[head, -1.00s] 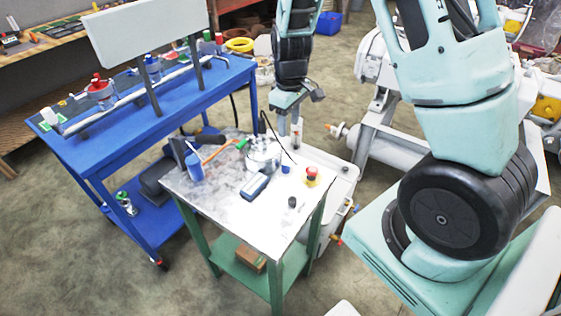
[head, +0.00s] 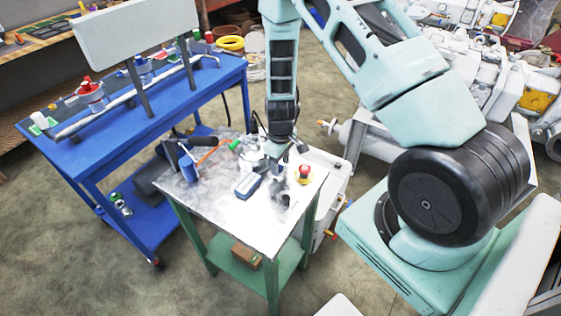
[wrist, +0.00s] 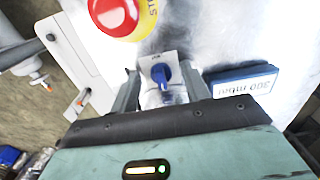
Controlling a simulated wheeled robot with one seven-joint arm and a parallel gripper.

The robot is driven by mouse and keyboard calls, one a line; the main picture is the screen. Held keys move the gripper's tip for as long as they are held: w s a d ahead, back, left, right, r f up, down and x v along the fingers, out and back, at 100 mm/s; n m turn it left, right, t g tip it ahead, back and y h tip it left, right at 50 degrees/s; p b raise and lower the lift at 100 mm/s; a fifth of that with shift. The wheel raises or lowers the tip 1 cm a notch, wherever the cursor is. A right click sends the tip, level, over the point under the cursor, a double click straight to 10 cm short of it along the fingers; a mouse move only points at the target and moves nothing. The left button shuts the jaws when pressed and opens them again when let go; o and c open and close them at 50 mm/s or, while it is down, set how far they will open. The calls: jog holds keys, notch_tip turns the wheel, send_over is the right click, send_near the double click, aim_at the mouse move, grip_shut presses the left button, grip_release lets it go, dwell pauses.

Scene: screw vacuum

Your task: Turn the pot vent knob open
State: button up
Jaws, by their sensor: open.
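A blue knob (wrist: 161,73) on a small light plate shows in the wrist view, between and just beyond my fingertips. The plate's small label is too small to read. My gripper (wrist: 163,92) is open, with one finger on each side of the knob's line; I cannot tell whether either touches it. In the head view my gripper (head: 282,182) hangs low over the white table top and hides the knob. The metal pot (head: 268,150) stands behind, partly covered by my wrist.
A red stop button (wrist: 118,14) on a yellow base sits close to the knob. A blue gauge box (wrist: 240,85) reading 300 mbar lies on the other side. A blue cup (head: 189,166) stands at the table's left. The table's front (head: 240,217) is clear.

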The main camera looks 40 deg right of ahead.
jog(key=shift+c, duration=0.3)
jog(key=c, duration=0.9)
jog(key=shift+m, duration=0.4)
jog(key=m+b, duration=0.1)
jog(key=m, duration=0.2)
jog(key=shift+a+m, duration=0.1)
jog(key=shift+m, duration=0.2)
jog(key=shift+a+m, duration=0.15)
jog(key=shift+m, duration=2.05)
